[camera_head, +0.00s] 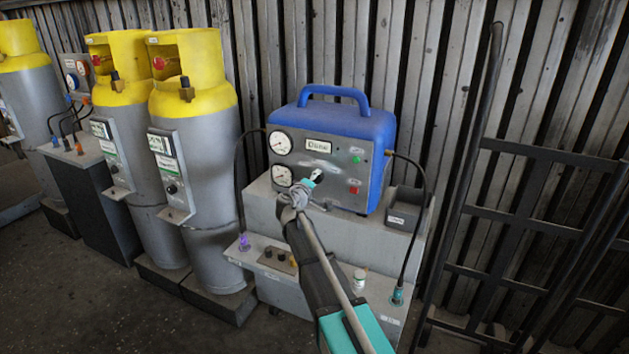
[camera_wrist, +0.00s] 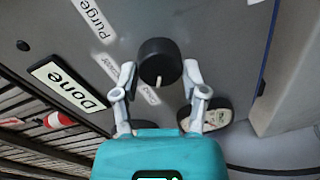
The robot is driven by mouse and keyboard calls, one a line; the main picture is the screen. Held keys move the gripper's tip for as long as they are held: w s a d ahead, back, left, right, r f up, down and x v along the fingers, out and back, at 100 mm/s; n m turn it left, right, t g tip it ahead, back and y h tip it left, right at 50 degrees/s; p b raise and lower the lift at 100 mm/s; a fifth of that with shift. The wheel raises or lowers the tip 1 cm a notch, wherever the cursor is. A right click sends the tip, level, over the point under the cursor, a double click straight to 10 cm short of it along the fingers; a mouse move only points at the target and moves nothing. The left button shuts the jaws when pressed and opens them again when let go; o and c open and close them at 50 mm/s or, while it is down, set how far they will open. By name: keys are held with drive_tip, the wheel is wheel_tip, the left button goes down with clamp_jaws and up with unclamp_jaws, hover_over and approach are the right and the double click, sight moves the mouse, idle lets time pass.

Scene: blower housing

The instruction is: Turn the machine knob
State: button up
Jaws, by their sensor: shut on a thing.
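The machine is a blue case (camera_head: 375,130) with a grey front panel (camera_head: 345,172), standing on a grey stepped base. Its black round knob (camera_wrist: 160,60) is in the upper middle of the wrist view, with a small pale mark on its lower edge. My gripper (camera_wrist: 160,80) has one finger on each side of the knob and is shut on it. In the head view my gripper (camera_head: 312,180) reaches the lower middle of the panel and hides the knob. Around the knob, the wrist view shows a "Purge" label (camera_wrist: 92,18), other blurred labels and a "Done" display (camera_wrist: 66,84).
Two gauges (camera_head: 280,142) are at the panel's left; a green (camera_head: 357,159) and a red button (camera_head: 353,190) are at its right. Cables hang on both sides of the machine. Yellow-topped cylinders (camera_head: 200,120) stand left. A dark metal rack (camera_head: 520,235) stands right.

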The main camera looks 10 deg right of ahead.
drive_tip(key=o, duration=1.2)
drive_tip(key=shift+c, duration=0.2)
drive_tip(key=shift+m, duration=0.4)
